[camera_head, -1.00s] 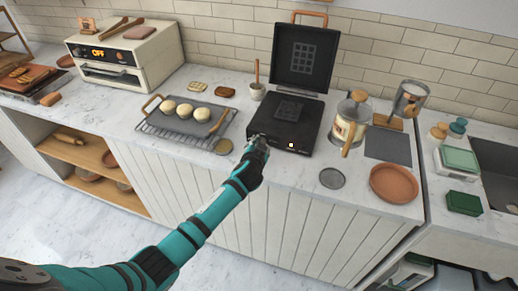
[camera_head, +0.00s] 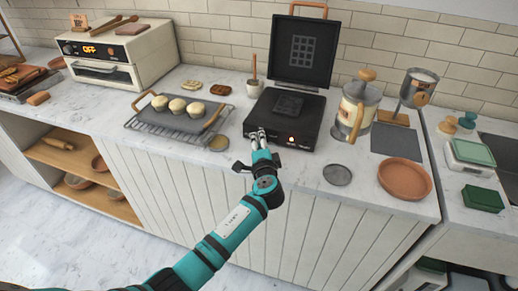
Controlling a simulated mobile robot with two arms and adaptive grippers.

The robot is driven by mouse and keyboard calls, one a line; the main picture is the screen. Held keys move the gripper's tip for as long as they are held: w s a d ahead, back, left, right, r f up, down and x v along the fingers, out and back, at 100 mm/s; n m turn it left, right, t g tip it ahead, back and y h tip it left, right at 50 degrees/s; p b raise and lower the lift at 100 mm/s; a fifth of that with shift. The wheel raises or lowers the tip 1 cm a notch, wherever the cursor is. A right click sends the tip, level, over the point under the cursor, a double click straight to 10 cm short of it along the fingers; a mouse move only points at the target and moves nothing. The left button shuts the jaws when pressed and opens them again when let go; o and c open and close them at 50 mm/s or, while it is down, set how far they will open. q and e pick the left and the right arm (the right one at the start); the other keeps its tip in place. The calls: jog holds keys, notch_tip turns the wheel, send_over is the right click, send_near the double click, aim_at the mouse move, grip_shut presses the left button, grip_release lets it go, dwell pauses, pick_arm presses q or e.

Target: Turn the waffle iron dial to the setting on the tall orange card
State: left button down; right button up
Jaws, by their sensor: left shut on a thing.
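The black waffle iron (camera_head: 310,115) stands open on the counter, its lid (camera_head: 300,50) raised and its lower plate bare. A small light (camera_head: 292,139) glows on its front. My left gripper (camera_head: 258,138) is at the left part of that front, shut on the dial, which the fingers hide; its setting cannot be read. A small orange-tan card (camera_head: 79,21) stands on top of the oven at the far left; its marks are too small to read. My right gripper is not in view.
A wire rack with a dark tray (camera_head: 150,123) of buns is left of the waffle iron. A glass press (camera_head: 355,105), a grey mat (camera_head: 397,143) and a terracotta dish (camera_head: 405,180) are on the right. A round grey disc (camera_head: 337,174) lies near the front edge.

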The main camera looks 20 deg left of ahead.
pick_arm(q)
jog(key=shift+f+m+t+b, duration=0.15)
jog(key=shift+m+t+b, duration=0.35)
jog(key=shift+m+b, duration=0.4)
jog(key=c, duration=1.3)
grip_release()
jog(key=shift+s+d, duration=0.15)
jog(key=v, duration=1.1)
jog(key=shift+s+d, duration=0.25)
jog(key=shift+s, duration=0.05)
